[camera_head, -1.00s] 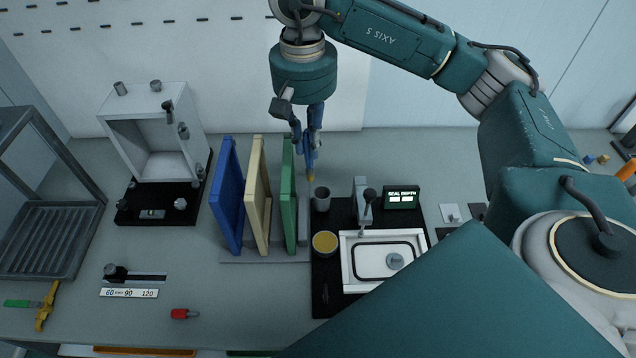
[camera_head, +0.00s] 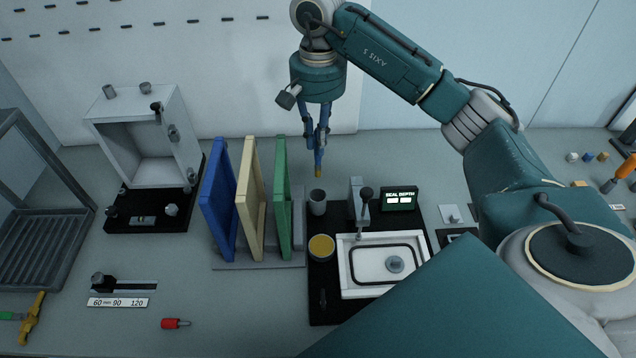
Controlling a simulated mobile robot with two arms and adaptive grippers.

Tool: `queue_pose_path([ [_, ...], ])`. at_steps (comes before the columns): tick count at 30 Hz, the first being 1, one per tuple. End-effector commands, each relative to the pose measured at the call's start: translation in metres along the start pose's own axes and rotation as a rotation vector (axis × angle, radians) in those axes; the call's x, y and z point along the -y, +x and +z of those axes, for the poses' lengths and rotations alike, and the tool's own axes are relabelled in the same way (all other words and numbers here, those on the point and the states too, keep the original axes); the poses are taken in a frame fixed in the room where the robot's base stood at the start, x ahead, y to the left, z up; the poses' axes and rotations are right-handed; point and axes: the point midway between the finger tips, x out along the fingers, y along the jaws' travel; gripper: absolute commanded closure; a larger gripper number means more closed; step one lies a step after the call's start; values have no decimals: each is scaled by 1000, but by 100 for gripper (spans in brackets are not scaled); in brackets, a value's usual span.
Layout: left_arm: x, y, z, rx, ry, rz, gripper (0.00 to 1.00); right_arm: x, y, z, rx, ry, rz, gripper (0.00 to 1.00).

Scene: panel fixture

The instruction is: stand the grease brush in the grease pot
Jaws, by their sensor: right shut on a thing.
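My right gripper (camera_head: 318,135) points down and is shut on the grease brush (camera_head: 318,160), a blue-handled brush with a yellowish tip. The brush hangs nearly upright in the air, its tip just above the grey cup (camera_head: 317,204) in the picture; I cannot tell the exact height or depth gap. A round pot with yellow content, likely the grease pot (camera_head: 321,258), stands in front of the cup on the black mat (camera_head: 325,311). My left gripper is not in view.
Blue, cream and green panels (camera_head: 283,200) stand in a rack just left of the cup.

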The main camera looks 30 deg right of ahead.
Motion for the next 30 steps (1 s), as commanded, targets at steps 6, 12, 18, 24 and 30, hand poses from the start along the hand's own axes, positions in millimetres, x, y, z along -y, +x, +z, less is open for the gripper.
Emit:
queue_pose_path([
  [6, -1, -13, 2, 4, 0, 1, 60, -1, 55, 2, 5, 1, 4, 100],
  [12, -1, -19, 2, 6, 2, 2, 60, 0, 86, 0, 2, 1, 0, 100],
  [18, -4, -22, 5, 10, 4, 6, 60, 0, 101, 1, 2, -1, 1, 100],
  [24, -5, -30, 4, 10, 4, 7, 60, 0, 127, 1, 2, -1, 1, 100],
  [30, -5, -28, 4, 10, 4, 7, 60, 0, 129, 0, -1, -1, -1, 100],
])
